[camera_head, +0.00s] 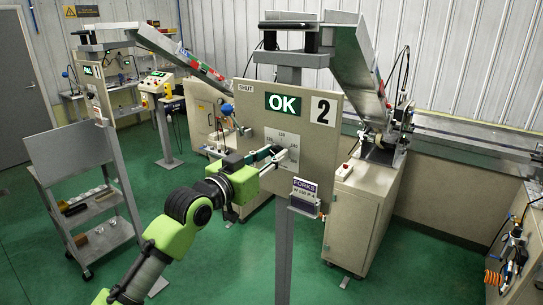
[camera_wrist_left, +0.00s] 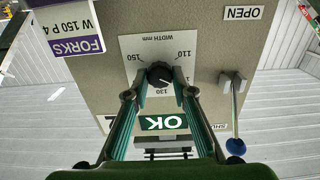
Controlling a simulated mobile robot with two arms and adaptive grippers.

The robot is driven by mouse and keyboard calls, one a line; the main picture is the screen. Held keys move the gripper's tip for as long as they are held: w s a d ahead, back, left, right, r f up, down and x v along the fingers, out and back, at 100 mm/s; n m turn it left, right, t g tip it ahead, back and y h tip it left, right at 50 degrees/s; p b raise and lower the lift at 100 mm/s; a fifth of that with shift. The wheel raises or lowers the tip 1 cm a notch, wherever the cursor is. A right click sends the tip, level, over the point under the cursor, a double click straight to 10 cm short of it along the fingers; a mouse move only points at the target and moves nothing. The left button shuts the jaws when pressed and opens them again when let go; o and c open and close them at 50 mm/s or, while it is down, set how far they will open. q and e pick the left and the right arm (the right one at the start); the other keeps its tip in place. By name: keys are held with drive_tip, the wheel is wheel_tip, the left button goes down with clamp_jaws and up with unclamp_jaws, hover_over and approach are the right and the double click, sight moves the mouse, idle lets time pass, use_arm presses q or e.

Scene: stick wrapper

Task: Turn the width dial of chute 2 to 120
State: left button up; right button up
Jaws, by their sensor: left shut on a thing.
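The chute 2 panel (camera_head: 318,166), marked "2" with a green "OK" display (camera_head: 283,103), stands at the centre of the head view. Its white width scale (camera_head: 281,134) is partly covered by my left gripper (camera_head: 283,157). In the left wrist view, which is upside down, the black width dial (camera_wrist_left: 158,74) sits between the fingertips of my left gripper (camera_wrist_left: 159,80), shut on it. Labels 150, 130 and 110 are readable around the dial; fingers hide part of the scale. A white pointer mark shows on the dial, but its exact reading is unclear.
A lever with a blue ball (camera_wrist_left: 236,146) is beside the scale, its ball toward the SHUT label. A "FORKS" card (camera_head: 305,191) hangs at the panel's lower edge. A grey shelf trolley (camera_head: 97,207) stands left; green floor lies open around the post.

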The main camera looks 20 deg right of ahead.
use_arm(q)
drive_tip(key=shift+f, duration=0.1)
drive_tip(key=o, duration=1.1)
drive_tip(key=v, duration=1.2)
